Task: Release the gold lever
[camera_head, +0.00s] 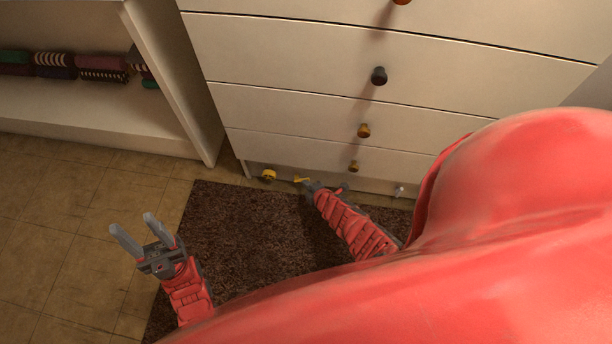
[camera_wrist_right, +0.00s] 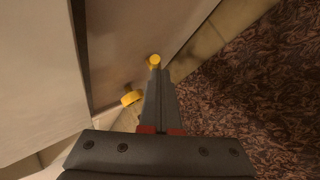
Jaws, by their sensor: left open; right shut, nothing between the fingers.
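At the foot of the white drawer unit, a small gold lever (camera_head: 301,180) shows just beyond my right gripper (camera_head: 308,186). A rounder gold knob (camera_head: 268,175) is to its left. My right gripper is shut and empty, its tips close to the lever; I cannot tell whether they touch. In the right wrist view, a round yellow end (camera_wrist_right: 154,60) shows just past the shut fingertips (camera_wrist_right: 155,70), and a second yellow piece (camera_wrist_right: 131,98) is to the left of the fingers. I cannot tell which is the lever there. My left gripper (camera_head: 130,222) is open and empty over the floor.
The drawer unit (camera_head: 290,68) has closed drawers with dark and brown knobs. A small pale knob (camera_head: 399,191) is low on its right. An open shelf (camera_head: 100,115) with folded cloths (camera_head: 70,65) stands left. A brown rug (camera_head: 235,230) covers the floor in front.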

